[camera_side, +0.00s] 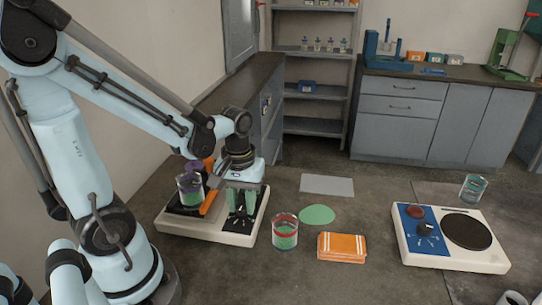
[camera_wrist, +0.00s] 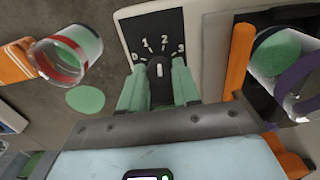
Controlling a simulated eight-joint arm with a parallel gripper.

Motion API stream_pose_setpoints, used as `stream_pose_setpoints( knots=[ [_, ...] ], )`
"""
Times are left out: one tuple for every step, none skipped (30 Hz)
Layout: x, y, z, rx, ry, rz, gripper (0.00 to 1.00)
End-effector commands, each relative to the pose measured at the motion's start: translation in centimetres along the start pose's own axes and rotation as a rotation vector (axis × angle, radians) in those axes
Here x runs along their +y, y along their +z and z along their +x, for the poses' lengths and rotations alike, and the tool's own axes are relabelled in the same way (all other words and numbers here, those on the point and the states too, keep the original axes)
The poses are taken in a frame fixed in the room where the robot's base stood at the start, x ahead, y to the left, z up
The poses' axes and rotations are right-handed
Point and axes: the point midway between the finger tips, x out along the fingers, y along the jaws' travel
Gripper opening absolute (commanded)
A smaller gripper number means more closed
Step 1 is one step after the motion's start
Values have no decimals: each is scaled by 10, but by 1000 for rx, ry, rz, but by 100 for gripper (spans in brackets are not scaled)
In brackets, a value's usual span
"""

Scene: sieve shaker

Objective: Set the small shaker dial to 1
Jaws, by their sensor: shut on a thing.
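The small shaker (camera_side: 188,227) is a cream base in the left middle of the side view. Its black dial panel (camera_wrist: 148,25) fills the top middle of the wrist view, with marks 0, 1, 2 and 3 in an arc. The dark dial knob (camera_wrist: 158,68) has a short white line that points up, roughly between 1 and 2; the exact setting is hard to tell. My gripper (camera_wrist: 158,84) points down at the panel, its green fingers shut on the knob from both sides. The fingers also show in the side view (camera_side: 241,201).
A purple-ringed jar (camera_side: 190,186) sits on the shaker beside an orange bar (camera_side: 209,202). A hot plate (camera_side: 466,232) and beaker (camera_side: 473,188) are farther right.

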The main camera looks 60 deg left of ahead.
Motion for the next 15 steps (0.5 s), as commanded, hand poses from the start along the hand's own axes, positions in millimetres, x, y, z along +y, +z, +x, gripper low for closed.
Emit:
stream_pose_setpoints(
  knots=[
    [0,0,0,3,2,-44,1],
    [0,0,0,3,2,-71,1],
    [0,0,0,3,2,-106,1],
    [0,0,0,3,2,-133,1],
    [0,0,0,3,2,-159,1],
    [0,0,0,3,2,-191,1],
    [0,0,0,3,2,-215,1],
    [0,0,0,3,2,-237,1],
    [0,0,0,3,2,-266,1],
    [0,0,0,3,2,-286,1],
    [0,0,0,3,2,-307,1],
    [0,0,0,3,2,-330,1],
    [0,0,0,3,2,-347,1],
    [0,0,0,3,3,-363,1],
    [0,0,0,3,3,-382,1]
  ],
)
